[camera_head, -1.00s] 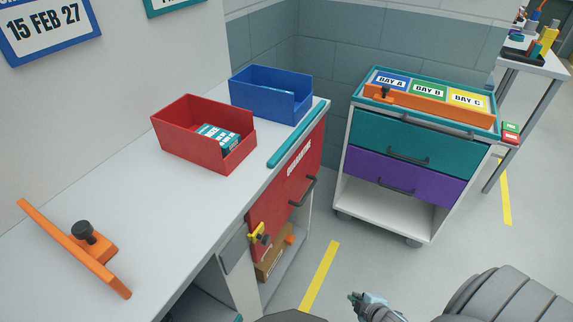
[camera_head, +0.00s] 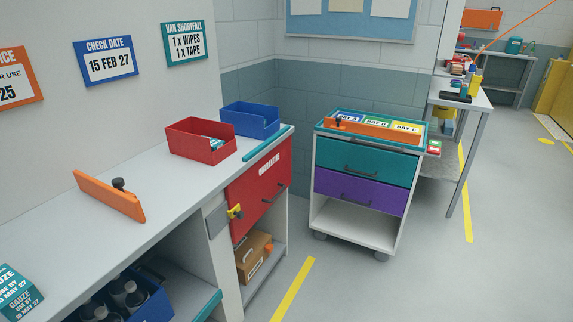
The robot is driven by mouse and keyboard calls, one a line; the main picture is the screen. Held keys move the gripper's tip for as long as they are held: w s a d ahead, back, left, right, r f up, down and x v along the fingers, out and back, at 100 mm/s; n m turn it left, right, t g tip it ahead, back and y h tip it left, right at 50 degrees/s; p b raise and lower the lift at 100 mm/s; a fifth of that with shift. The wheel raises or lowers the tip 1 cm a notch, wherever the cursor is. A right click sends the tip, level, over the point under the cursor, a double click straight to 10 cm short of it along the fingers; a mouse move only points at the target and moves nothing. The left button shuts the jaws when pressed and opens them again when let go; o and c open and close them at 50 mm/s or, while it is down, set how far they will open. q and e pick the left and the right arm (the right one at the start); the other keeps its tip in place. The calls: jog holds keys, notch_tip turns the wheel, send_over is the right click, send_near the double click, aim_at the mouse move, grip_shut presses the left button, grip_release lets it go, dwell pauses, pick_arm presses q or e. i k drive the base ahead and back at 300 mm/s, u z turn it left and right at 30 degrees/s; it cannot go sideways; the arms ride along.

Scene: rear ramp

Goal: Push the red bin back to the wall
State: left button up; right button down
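The red bin (camera_head: 201,142) is an open-topped box with a low front, standing on the grey bench top (camera_head: 150,180) close to the blue bin (camera_head: 250,120). A small teal and white pack (camera_head: 217,144) lies in it. The wall (camera_head: 150,90) runs behind the bench on the left. The gap between the red bin and the wall is hard to judge from here. Neither of my grippers shows in this view.
A teal strip (camera_head: 267,142) runs along the bench's edge above the red drawer (camera_head: 262,185). A wheeled cart (camera_head: 362,190) stands to the right. Open floor (camera_head: 440,280) lies at the front right.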

aim_at(184, 140)
jog(key=u, duration=0.6)
jog(key=i, duration=0.4)
jog(key=u, duration=0.35)
